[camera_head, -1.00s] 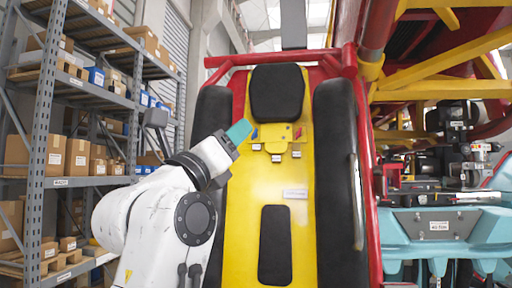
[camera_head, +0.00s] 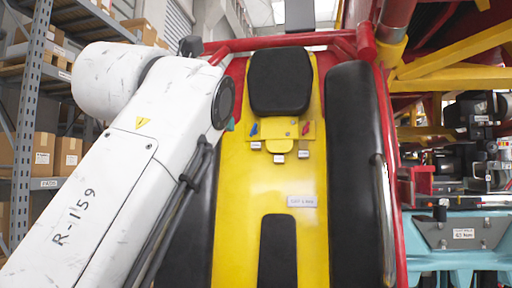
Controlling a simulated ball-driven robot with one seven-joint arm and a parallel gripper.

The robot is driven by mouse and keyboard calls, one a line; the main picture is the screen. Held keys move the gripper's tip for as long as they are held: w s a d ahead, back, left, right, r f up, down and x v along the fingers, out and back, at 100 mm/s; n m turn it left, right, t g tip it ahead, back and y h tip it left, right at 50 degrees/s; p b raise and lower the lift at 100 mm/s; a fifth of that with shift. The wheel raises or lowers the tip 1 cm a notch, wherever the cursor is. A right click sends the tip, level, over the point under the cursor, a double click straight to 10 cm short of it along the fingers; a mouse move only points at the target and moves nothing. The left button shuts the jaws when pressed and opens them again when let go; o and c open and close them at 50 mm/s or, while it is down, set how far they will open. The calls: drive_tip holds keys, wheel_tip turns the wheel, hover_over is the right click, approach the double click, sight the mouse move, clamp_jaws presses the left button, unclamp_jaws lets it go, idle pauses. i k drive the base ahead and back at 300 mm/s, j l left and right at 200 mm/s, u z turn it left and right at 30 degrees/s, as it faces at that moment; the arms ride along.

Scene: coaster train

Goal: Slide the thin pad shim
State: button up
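The coaster seat back is a yellow panel (camera_head: 230,210) with a black headrest pad (camera_head: 281,80) at the top and a lower black pad (camera_head: 291,250). Between them is a yellow bracket (camera_head: 280,131) with a blue tab (camera_head: 253,129) at its left, a red tab (camera_head: 306,128) at its right and small labels below. I cannot tell which piece is the thin pad shim. My gripper is almost wholly hidden behind my white arm; only a small teal sliver (camera_head: 231,124) shows at the arm's right edge, left of the bracket. Its fingers cannot be made out.
Black side bolsters (camera_head: 352,170) flank the panel, and a red bar (camera_head: 285,44) crosses above it. A shelf rack (camera_head: 33,120) with boxes stands at the left. A teal bench (camera_head: 470,255) with dark equipment is at the right, under yellow beams.

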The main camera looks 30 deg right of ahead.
sight(255, 146)
drive_tip(key=i+l, duration=0.85)
drive_tip(key=i, duration=0.2)
drive_tip(key=l+z, duration=0.05)
